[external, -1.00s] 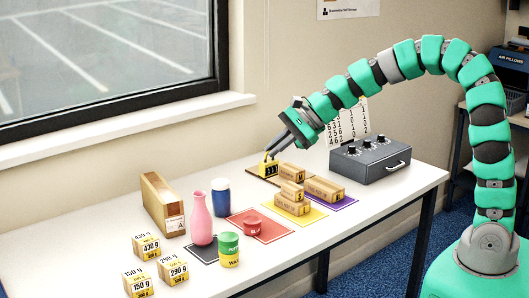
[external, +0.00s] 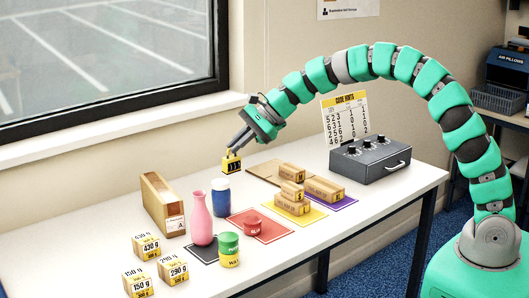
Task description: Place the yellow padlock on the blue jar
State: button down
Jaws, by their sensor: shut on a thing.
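My gripper (external: 235,148) is shut on the yellow padlock (external: 231,165), which has a dark face with digits too small to read. It holds the padlock in the air, just above and a little to the right of the blue jar (external: 221,197). The blue jar has a white lid (external: 220,183) and stands upright on the white table. The padlock looks apart from the lid, though depth is hard to judge from this one view.
A pink vase (external: 201,220) stands close left of the jar, with a carton (external: 163,204) behind it. Boxes (external: 322,188) lie on coloured mats to the right, near a grey dial box (external: 369,158).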

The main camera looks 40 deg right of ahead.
jog(key=w+f, duration=0.1)
jog(key=w+a+f, duration=0.1)
jog(key=w+f, duration=0.2)
jog(key=shift+a, duration=0.35)
jog(key=c, duration=1.6)
grip_release()
jog(key=shift+o, duration=0.2)
jog(key=shift+r, duration=0.1)
jog(key=v, duration=1.2)
